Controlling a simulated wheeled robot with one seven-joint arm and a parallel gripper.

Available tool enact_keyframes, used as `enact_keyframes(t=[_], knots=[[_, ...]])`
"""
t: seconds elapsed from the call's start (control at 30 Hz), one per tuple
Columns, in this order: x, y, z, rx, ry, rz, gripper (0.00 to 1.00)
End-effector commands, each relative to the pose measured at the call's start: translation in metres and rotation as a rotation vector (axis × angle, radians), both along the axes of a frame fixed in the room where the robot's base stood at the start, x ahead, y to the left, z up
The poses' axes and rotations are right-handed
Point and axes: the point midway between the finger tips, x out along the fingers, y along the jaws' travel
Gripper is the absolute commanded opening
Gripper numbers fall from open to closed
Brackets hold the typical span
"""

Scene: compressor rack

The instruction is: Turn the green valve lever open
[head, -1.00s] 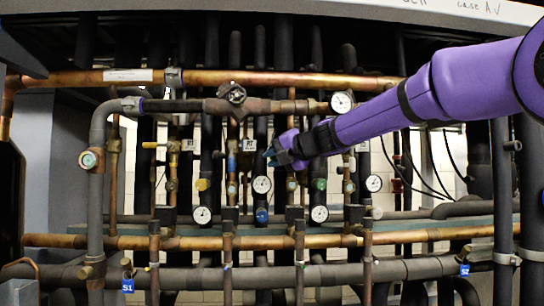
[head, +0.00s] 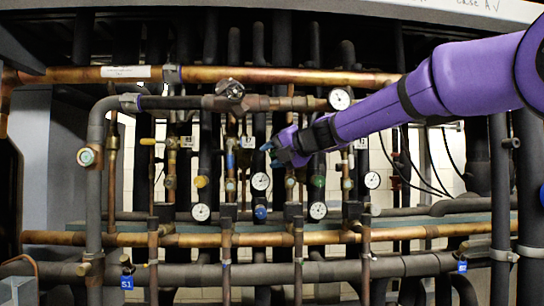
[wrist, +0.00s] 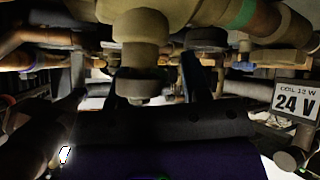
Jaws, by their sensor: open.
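My gripper (head: 272,154) is open in front of the valve row in the middle of the rack, its blue tips pointing left. In the wrist view its two fingers stand apart, and an olive-brass valve body (wrist: 140,52) shows between and beyond them; I cannot tell if they touch it. I cannot make out a green lever for certain. A small green round part (head: 318,181) sits on a pipe below and right of the gripper. A green band (wrist: 243,13) is on a pipe at the wrist view's top right. My gripper and wrist hide some of the valves behind them.
A yellow lever (head: 148,141) is at the left. A dial gauge (head: 261,181) sits just below the gripper, and another gauge (head: 340,99) is above right. Copper pipe (head: 270,76) runs across above. A "24 V" label (wrist: 297,102) is at the wrist view's right.

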Motion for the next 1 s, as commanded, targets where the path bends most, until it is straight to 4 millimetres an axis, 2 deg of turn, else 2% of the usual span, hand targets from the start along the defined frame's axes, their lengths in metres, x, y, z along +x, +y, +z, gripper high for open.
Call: enact_keyframes(t=[0.5,1.0], knots=[[-0.046,-0.046,0.016,0.0,0.0,-0.002,0.43],[-0.05,-0.051,0.015,0.024,0.022,-0.006,0.43]])
